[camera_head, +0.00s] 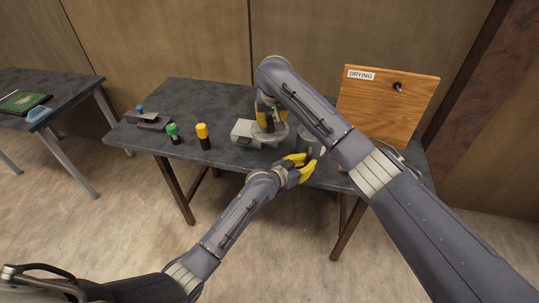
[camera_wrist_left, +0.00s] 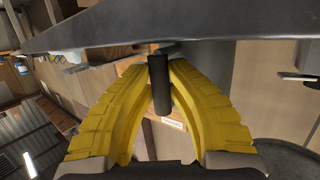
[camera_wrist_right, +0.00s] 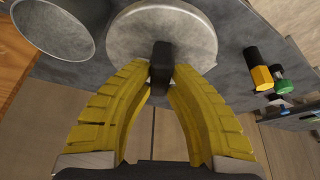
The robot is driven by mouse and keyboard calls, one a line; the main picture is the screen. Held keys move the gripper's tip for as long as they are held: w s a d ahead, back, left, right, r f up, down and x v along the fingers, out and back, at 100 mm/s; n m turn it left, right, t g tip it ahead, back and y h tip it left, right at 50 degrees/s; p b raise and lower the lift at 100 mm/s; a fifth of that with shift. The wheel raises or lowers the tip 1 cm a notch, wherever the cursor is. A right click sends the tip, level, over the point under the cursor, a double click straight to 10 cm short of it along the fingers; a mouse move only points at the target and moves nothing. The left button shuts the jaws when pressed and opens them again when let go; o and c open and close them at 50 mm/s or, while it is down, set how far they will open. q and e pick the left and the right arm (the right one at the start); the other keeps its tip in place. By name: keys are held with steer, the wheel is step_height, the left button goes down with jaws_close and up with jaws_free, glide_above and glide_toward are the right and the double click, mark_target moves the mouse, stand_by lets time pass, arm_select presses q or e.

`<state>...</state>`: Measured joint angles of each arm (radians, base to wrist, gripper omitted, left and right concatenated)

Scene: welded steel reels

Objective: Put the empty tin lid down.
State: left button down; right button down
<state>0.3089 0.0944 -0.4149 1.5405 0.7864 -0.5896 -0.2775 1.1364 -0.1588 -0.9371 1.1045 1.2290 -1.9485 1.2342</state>
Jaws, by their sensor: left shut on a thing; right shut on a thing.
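The tin lid is a pale grey metal disc (camera_wrist_right: 160,35) with a dark knob, bare on the part that shows. My right gripper (camera_head: 264,118) is shut on the knob, fingers pointing down, above the table's middle; it also shows in the right wrist view (camera_wrist_right: 160,78). I cannot tell whether the lid touches what is below. An open grey tin (camera_head: 312,142) stands to its right, and also shows in the right wrist view (camera_wrist_right: 58,22). My left gripper (camera_head: 300,166), at the table's front edge by the tin, is shut on a black handle (camera_wrist_left: 159,85).
A wooden DRYING board (camera_head: 385,110) stands at right. The table's back left is clear.

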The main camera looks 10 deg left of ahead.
mark_target(270, 130)
steer(key=shift+a+f, duration=0.2)
steer(key=shift+f, duration=4.55)
steer(key=shift+f, duration=0.15)
steer(key=c, duration=1.4)
jaws_free()
steer(key=shift+o, duration=0.2)
steer(key=v, duration=1.2)
steer(key=shift+d+r, duration=0.1)
steer(key=shift+r, duration=0.15)
